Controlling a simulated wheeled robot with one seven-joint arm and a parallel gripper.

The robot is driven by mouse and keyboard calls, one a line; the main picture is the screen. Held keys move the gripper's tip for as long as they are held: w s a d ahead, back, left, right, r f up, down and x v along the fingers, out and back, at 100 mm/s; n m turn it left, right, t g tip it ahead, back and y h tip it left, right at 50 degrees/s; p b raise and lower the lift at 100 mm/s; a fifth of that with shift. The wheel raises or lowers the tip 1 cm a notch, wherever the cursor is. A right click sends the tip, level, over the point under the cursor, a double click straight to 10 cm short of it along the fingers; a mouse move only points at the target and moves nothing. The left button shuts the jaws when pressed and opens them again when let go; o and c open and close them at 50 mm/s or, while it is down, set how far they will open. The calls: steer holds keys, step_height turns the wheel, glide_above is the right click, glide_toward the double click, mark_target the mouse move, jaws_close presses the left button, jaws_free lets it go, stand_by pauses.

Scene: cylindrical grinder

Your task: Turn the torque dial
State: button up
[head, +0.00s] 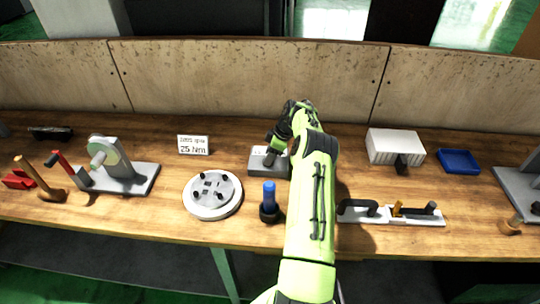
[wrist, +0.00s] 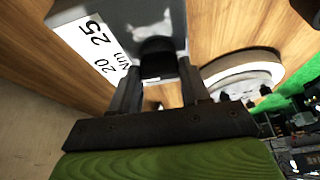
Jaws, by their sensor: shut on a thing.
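The torque dial is a black knob (wrist: 157,56) on a grey block (wrist: 95,12), seen in the wrist view. A white scale label (wrist: 95,45) on the block reads 20, 25 and Nm. My gripper (wrist: 159,74) has one finger on each side of the knob and is shut on it. In the head view, my gripper (head: 274,154) reaches down onto the grey block (head: 257,167) near the back of the bench. My gripper and arm hide most of the knob there, and the knob's pointer cannot be made out.
A white card (head: 193,145) reading 25 Nm stands left of the block. A round chuck plate (head: 212,207) and a blue-handled tool (head: 269,198) are in front. A white box (head: 395,146) and blue tray (head: 458,161) are right. A wooden panel (head: 240,77) stands behind.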

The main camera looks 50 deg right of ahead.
steer(key=m+h+b, duration=0.1)
steer(key=m+b, duration=0.2)
steer(key=shift+f+m+t, duration=0.1)
steer(key=shift+m+t, duration=0.3)
steer(key=shift+a+m+h+b, duration=0.15)
steer(key=shift+m+h+b, duration=0.95)
steer(key=shift+m, duration=1.1)
steer(key=o, duration=1.1)
steer(key=shift+c, duration=0.2)
steer(key=p+v, duration=0.1)
steer(key=v, duration=1.5)
steer(key=shift+p, duration=0.3)
